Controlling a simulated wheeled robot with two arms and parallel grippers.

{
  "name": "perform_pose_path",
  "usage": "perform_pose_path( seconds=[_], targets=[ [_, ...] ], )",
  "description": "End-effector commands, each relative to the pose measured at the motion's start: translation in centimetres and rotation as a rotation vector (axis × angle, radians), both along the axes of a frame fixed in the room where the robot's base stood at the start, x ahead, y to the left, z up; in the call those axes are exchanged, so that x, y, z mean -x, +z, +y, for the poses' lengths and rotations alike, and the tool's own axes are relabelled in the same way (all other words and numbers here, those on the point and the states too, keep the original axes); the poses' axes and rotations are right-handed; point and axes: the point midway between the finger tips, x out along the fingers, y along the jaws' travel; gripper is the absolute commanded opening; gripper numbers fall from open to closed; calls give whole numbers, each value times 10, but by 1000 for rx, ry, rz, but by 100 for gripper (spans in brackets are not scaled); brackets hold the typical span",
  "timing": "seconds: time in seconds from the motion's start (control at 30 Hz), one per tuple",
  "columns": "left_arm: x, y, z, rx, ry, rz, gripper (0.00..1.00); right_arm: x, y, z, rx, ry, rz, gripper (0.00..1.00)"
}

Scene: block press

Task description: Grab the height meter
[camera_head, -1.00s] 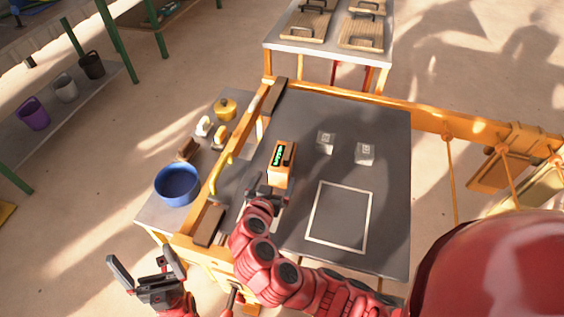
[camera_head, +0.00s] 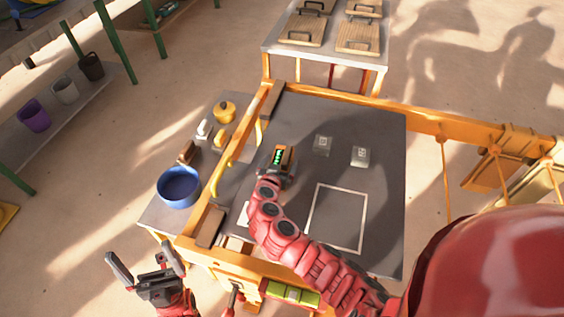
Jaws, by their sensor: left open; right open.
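The height meter (camera_head: 283,155), an orange and dark block with a green lit display, stands on the dark grey table top left of centre. My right gripper (camera_head: 277,167) is open at the near side of the meter, with its fingers appearing to lie on either side of it. The gripper and wrist hide the meter's lower part, and I cannot tell whether the fingers touch it. My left gripper (camera_head: 146,264) is open and empty, off the table's near left corner.
Two small grey blocks (camera_head: 322,145) (camera_head: 360,156) and a white square outline (camera_head: 337,217) are on the table (camera_head: 385,205). An orange frame (camera_head: 425,118) borders it.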

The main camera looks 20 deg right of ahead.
Motion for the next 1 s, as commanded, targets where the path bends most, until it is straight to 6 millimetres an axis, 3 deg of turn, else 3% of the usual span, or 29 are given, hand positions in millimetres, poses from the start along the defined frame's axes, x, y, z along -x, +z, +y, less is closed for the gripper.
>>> perform_pose_path(
  seconds=[0.3,0.83,0.87,1.0],
  targets=[
    [0,2,0,0,0,0,100,-6,-3,-3,-1,2,0,100],
    [0,2,0,0,0,0,100,-6,-3,-3,0,1,0,5],
    [0,2,0,0,0,0,100,-6,-3,-3,0,1,0,0],
    [0,2,0,0,0,0,100,-6,-2,-3,1,1,-2,0]
  ],
)
